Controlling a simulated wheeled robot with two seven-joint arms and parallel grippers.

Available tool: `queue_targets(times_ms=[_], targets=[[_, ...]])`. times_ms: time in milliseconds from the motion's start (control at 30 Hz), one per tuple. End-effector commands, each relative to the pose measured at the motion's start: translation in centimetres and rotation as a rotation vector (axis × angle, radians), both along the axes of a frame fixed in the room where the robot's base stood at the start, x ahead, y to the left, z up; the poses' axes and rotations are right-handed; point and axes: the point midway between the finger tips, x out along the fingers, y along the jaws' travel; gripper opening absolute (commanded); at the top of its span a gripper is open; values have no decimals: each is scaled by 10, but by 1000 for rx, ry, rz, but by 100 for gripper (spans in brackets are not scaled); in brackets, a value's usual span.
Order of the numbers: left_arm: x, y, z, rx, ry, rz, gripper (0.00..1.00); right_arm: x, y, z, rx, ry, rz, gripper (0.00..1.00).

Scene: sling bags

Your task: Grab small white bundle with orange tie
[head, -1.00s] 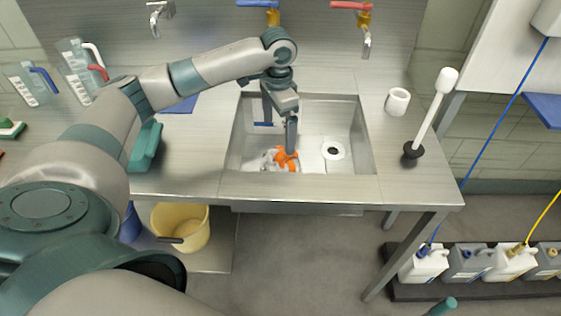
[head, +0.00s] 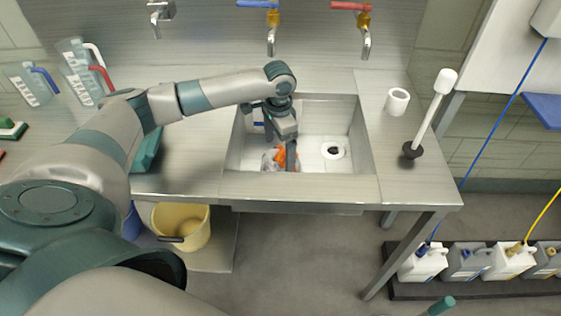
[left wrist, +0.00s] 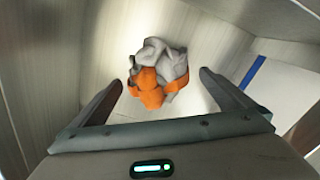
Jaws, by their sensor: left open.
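The small white bundle with the orange tie (head: 270,160) lies in the sink, near its front wall, partly hidden behind my left gripper in the head view. In the left wrist view the crumpled white bundle with its orange tie (left wrist: 157,72) lies on the sink floor, ahead of and between the two fingertips. My left gripper (head: 285,155) reaches down into the sink. It also shows in the left wrist view (left wrist: 162,82), with its fingers wide apart and nothing between the pads. I cannot tell whether a finger touches the bundle. My right gripper is not in view.
The sink walls (head: 368,135) close in around my left gripper. A drain (head: 334,149) is to its right. A white cup (head: 397,101) and a white-handled brush (head: 432,115) stand right of the sink. Taps (head: 270,30) hang above its back edge. A yellow bucket (head: 181,222) is below.

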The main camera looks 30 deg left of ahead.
Motion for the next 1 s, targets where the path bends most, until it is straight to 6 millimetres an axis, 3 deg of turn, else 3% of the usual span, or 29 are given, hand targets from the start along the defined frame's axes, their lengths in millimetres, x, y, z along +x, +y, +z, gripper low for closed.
queue_targets(times_ms=[400, 900, 933, 1000], targets=[[0, -3, -44, 1, 2, -1, 100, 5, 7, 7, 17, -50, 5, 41], [0, -3, -47, 1, 1, -1, 100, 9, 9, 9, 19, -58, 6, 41], [0, -3, -47, 1, 1, -1, 98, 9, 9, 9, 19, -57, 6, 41], [0, -3, -47, 1, 1, -1, 81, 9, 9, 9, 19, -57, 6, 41]])
